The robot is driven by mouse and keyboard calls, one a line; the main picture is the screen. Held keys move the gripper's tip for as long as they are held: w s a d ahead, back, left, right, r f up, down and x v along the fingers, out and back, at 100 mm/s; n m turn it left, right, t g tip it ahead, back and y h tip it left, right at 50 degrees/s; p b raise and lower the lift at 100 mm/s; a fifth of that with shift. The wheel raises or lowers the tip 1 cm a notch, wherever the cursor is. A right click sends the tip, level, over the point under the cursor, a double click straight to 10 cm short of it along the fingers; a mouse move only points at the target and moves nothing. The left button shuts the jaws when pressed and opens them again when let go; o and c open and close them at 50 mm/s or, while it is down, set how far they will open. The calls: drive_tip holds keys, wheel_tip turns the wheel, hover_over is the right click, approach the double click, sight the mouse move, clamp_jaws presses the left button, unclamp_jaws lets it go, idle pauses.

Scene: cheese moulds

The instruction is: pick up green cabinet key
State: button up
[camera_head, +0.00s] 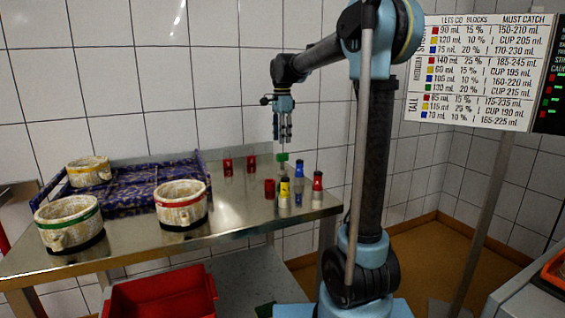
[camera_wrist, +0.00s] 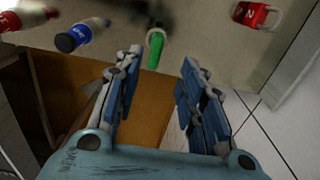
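A small green piece (camera_head: 282,157), which I take for the green cabinet key, shows at the steel table's back right, just below my gripper (camera_head: 283,136). In the wrist view it is a green rounded bar (camera_wrist: 155,48) with a pale end, ahead of the gap between my fingers. My gripper (camera_wrist: 160,70) is open, with its two blue fingers apart and nothing between them. It points down in the head view. The key's lower part is hard to make out.
The steel table (camera_head: 236,205) also bears yellow (camera_head: 284,190), blue (camera_head: 299,170) and red (camera_head: 317,182) capped pieces close by, plus loose red ones (camera_head: 251,163). White moulds (camera_head: 182,208) and a dark patterned tray (camera_head: 130,180) stand left. A red crate (camera_head: 160,297) is below.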

hover_over(283, 161)
drive_tip(key=w, duration=0.1)
drive_tip(key=f, duration=0.5)
drive_tip(key=shift+w+a+f, duration=0.15)
drive_tip(key=shift+a+f, duration=0.05)
drive_tip(key=shift+f, duration=0.05)
drive_tip(key=shift+s+d+f, duration=0.1)
drive_tip(key=shift+f, duration=1.25)
drive_tip(key=shift+s+d+f, duration=0.1)
drive_tip(key=shift+f, duration=1.25)
clamp_jaws()
